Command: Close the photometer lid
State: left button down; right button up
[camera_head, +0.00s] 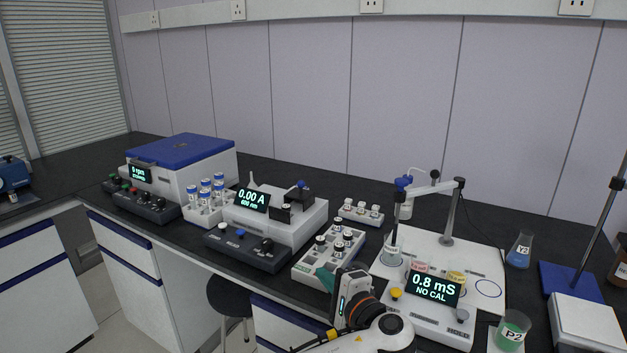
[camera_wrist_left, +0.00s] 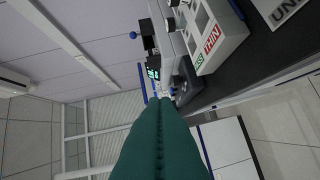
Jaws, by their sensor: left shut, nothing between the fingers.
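The photometer (camera_head: 275,222) is a white box on the black bench, with a lit display (camera_head: 252,200) reading 0.00 A, 600 nm. Its dark lid (camera_head: 296,194) with a blue knob (camera_head: 300,184) is at the back right of the top, behind a small dark block (camera_head: 281,214). I cannot tell the lid's exact angle. The blue knob also shows in the left wrist view (camera_wrist_left: 133,35). My left gripper (camera_head: 325,277), with teal fingers, is shut and empty, in front and right of the photometer, apart from it. My right gripper is out of view.
A dark control panel (camera_head: 245,248) lies before the photometer. A vial tray (camera_head: 302,268) stands to its right, close to my gripper. A blue-lidded centrifuge (camera_head: 182,150) and vial rack (camera_head: 202,213) are left. A conductivity meter (camera_head: 432,303) and probe stand (camera_head: 447,210) are right.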

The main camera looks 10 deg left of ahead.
aim_at(307, 197)
jog(key=i, duration=1.15)
